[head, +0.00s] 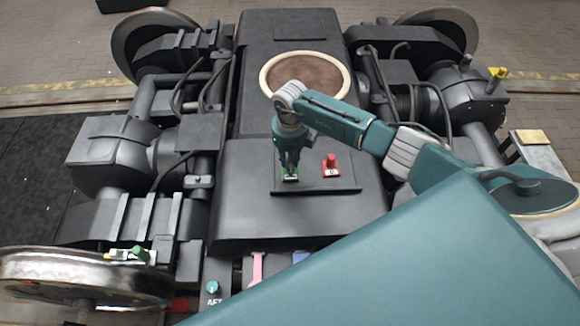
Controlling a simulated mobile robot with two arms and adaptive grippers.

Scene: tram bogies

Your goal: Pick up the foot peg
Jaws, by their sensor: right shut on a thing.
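My right gripper (289,168) points down over the dark tray (345,190) on the middle of the bogie frame. It is shut on a small green peg (290,178), which shows only partly below the fingertips at a green-and-white plate. I cannot tell whether the peg is clear of the plate. A red peg (331,160) stands upright on a red-and-white plate just to the right. No readable label tells me which peg is the foot peg. My left gripper is not in view.
A round brown pad (306,76) with a pale rim lies behind the tray. Another green peg (138,252) is at the lower left, a teal peg (213,287) by an AFT label, and a yellow peg (497,74) at the right. Wheels and hoses flank the frame.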

